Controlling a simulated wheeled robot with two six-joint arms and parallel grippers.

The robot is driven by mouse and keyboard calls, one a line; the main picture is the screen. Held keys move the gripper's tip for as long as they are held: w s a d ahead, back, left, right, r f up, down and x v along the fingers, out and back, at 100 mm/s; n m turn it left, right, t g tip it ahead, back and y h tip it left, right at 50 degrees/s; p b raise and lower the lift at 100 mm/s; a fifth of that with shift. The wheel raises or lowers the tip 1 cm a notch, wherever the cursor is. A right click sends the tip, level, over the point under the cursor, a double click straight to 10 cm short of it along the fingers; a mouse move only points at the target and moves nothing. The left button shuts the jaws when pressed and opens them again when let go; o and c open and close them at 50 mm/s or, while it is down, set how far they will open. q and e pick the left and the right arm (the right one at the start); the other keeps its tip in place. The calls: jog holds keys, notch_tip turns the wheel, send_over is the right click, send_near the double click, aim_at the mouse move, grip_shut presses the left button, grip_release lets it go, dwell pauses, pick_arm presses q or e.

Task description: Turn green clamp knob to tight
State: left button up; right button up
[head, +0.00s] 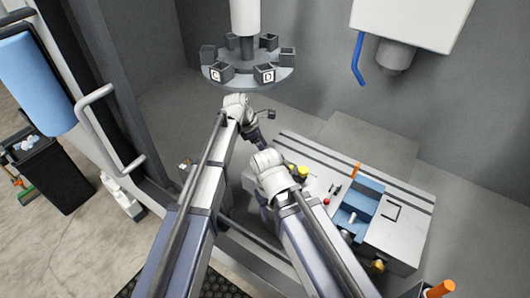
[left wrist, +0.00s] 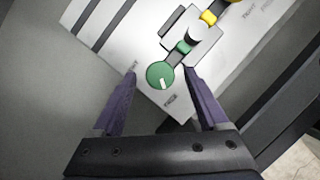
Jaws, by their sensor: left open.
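The green clamp knob (left wrist: 160,75) shows in the left wrist view as a round disc with a white mark near its lower edge, on the light fixture plate. The word TIGHT is printed beside the left finger and FREE below the knob. The mark points down, roughly toward FREE. My left gripper (left wrist: 161,72) is open, with one finger on each side of the knob; I cannot tell whether either touches it. In the head view the knob is hidden behind my arms. My right gripper is not visible; only my right arm shows.
In the head view, a blue vise-like block (head: 358,205) and a yellow knob (head: 303,172) sit on the table. A round carousel (head: 248,72) hangs above.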

pick_arm(q)
jog(key=shift+d+f, duration=0.2)
jog(key=shift+f, duration=0.1)
grip_shut()
dwell(0.5)
